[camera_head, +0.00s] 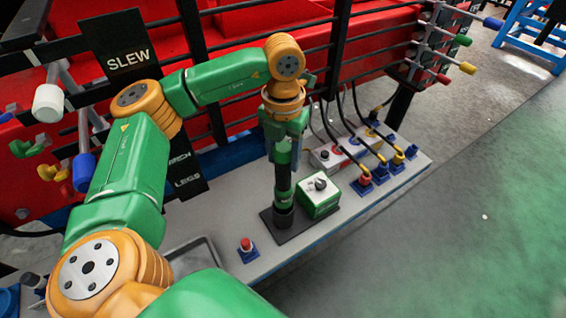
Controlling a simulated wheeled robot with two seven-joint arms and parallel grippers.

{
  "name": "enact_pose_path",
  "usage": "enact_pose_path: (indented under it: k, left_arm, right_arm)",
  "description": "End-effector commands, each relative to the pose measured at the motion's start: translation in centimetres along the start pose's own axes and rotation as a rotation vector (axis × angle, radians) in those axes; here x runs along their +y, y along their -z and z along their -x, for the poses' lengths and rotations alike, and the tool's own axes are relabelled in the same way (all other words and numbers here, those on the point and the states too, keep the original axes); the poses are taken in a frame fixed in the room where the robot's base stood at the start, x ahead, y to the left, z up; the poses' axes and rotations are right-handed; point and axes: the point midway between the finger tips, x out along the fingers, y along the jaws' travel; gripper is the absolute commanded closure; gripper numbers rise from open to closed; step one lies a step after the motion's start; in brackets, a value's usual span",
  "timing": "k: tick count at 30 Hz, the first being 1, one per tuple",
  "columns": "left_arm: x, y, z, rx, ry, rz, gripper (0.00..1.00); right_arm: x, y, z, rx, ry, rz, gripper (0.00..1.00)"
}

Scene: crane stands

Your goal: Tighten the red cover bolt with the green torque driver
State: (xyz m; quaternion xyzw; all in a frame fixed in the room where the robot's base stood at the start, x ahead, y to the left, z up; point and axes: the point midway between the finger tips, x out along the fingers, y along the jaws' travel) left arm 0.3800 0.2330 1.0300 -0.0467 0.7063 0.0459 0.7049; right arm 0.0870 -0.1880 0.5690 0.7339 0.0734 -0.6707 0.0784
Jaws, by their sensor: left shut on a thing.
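My left gripper (284,145) points down and is shut on the upper part of an upright dark driver with green parts (284,186). The jaws partly hide its top. The driver's thick black lower end (283,217) is at a dark square plate (293,230) on the grey bench; I cannot tell whether it touches or sits in a holder. A small red-topped piece on a blue base (246,245) stands to the front left of the driver and may be the red cover bolt. My right gripper is not in view.
A green box with a black knob (320,196) stands close right of the driver. Several coloured plugs with cables (380,172) line the right of the grey bench (345,222). A shallow grey tray (195,262) lies at the left. Black rails (335,60) and red machinery stand behind.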

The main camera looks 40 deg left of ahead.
Motion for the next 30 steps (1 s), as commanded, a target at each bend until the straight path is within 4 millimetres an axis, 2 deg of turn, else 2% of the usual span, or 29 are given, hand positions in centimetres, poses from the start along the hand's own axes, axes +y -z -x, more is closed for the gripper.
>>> enact_pose_path:
  k: [1, 30]
  left_arm:
    - [0.0, 0.0, 0.7, -0.002, 0.001, 0.000, 1.00]
    - [0.0, 0.0, 6.6, -0.002, 0.001, 0.000, 1.00]
  right_arm:
    - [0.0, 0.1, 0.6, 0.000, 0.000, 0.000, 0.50]
    - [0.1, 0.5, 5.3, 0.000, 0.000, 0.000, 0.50]
